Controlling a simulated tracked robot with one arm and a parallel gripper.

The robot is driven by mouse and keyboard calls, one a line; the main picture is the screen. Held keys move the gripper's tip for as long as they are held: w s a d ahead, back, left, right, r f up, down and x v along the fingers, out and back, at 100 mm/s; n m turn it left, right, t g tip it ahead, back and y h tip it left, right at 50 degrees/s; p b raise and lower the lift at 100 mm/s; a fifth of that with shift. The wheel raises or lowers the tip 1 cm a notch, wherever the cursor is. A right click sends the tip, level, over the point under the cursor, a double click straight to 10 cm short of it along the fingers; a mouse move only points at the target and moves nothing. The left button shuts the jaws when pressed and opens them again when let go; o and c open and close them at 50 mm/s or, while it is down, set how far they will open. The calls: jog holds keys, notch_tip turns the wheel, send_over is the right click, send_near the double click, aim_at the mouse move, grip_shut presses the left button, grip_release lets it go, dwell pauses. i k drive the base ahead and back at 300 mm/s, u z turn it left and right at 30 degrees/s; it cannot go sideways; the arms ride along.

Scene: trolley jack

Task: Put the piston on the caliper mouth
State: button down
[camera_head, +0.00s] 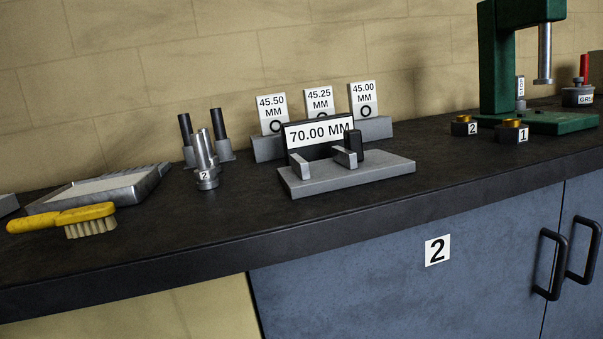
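The caliper (355,180) is a grey base plate on the bench with two short grey jaws and a sign reading 70.00 MM behind them. The gap between the jaws, its mouth, looks empty. A slim silver metal part labelled 2 (206,172) stands on the bench left of the caliper, apart from it. It looks like the piston, but I cannot be sure. My gripper is not in view, so its state and anything in it are hidden.
Two dark posts (219,128) stand behind the silver part. A grey tray (105,188) and yellow brush (65,218) lie left. A rack with 45.50, 45.25 and 45.00 MM signs (320,102) stands behind the caliper. Right are brass-topped pieces (511,131) and a green press (497,60).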

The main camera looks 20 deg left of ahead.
aim_at(322, 168)
jog(key=z, duration=0.05)
jog(key=i, duration=1)
jog(key=u, duration=0.05)
